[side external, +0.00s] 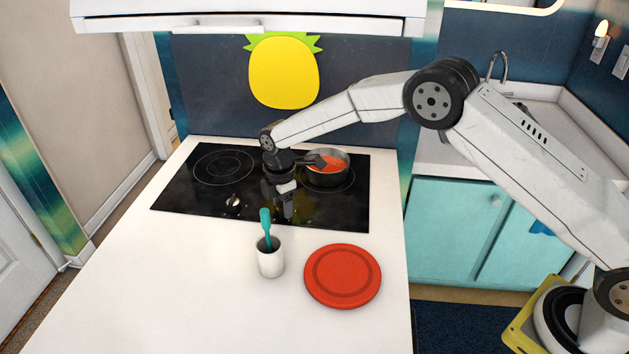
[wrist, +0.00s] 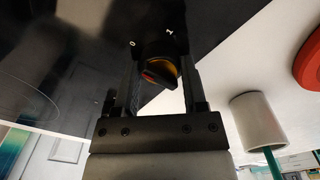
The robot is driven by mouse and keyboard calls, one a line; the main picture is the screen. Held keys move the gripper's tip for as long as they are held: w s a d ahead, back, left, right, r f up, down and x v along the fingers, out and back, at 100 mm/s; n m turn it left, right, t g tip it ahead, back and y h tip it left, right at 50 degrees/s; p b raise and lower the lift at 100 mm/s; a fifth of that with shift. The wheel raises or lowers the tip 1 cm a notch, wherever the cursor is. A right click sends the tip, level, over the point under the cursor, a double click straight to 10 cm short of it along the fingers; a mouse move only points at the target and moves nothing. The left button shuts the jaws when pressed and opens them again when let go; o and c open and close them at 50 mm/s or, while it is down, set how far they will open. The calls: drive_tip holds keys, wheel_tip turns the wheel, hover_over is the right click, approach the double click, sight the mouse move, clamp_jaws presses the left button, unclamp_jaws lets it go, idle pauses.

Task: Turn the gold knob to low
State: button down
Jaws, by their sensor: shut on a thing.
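The gold knob (wrist: 158,72) sits on the black cooktop (side external: 200,205). In the wrist view it lies between the two fingers of my gripper (wrist: 160,78), which is shut on it. Its face is dark with gold and reddish tones, and a dark ridge crosses it. White marks, seemingly "0" and "1", show on the glass beyond it; I cannot tell which setting it points at. In the side view my gripper (side external: 287,207) reaches down at the cooktop's front edge and mostly hides the knob.
A pot (side external: 314,180) with red contents stands on the burner just behind my gripper. Another knob (side external: 233,201) is to the left. A white cup (side external: 270,262) with a teal utensil and a red plate (side external: 343,276) stand on the counter in front.

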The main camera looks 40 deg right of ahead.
drive_tip(key=m, duration=0.6)
drive_tip(key=shift+m, duration=0.3)
drive_tip(key=m, duration=0.6)
drive_tip(key=shift+m, duration=0.4)
drive_tip(key=shift+c, duration=0.7)
unclamp_jaws()
drive_tip(key=shift+r, duration=0.1)
drive_tip(key=shift+r, duration=3.85)
